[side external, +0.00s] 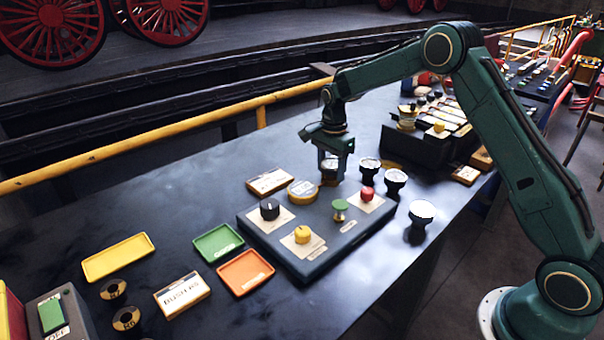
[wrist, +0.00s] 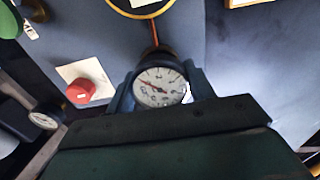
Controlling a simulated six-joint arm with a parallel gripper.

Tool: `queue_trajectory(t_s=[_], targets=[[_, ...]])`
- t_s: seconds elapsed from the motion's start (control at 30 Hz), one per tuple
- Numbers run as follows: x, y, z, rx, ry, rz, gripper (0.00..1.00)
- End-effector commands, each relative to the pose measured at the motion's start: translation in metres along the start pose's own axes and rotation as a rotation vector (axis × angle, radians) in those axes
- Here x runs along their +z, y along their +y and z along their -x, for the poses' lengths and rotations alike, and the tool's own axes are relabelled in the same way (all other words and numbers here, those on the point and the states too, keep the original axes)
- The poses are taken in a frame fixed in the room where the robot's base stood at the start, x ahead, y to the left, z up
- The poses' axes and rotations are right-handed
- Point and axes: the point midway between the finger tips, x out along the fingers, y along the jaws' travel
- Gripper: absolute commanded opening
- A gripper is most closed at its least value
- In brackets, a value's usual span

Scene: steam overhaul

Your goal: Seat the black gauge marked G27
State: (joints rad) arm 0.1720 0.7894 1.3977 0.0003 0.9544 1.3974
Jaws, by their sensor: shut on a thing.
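My gripper (side external: 331,160) is shut on a black gauge with a white dial (wrist: 160,87), held between the two fingers in the wrist view. In the side view this gauge (side external: 329,172) shows small between the fingers, above the far edge of the grey-blue panel (side external: 352,238). Its marking is too small to read. A yellow-rimmed round gauge (side external: 302,192) sits at the panel's far edge, left of my gripper. The underside of the held gauge is hidden.
Black gauges (side external: 369,168), (side external: 396,182) and (side external: 421,213) stand right of the panel, close to my gripper. A green tray (side external: 219,243), an orange tray (side external: 246,272) and a yellow tray (side external: 118,257) lie left. The far left table top is largely clear.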

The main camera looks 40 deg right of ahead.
Motion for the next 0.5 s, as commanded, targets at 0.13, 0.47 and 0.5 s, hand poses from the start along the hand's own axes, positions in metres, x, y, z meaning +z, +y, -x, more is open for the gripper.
queue_trajectory(t_s=[0.13,0.47,0.5], targets=[[0.0000,-0.0001,-0.0022,0.000,0.000,0.000,0.26],[0.0000,-0.0002,-0.0034,-0.001,0.000,0.000,0.26],[0.0000,-0.0002,-0.0034,-0.001,0.000,0.000,0.55]])
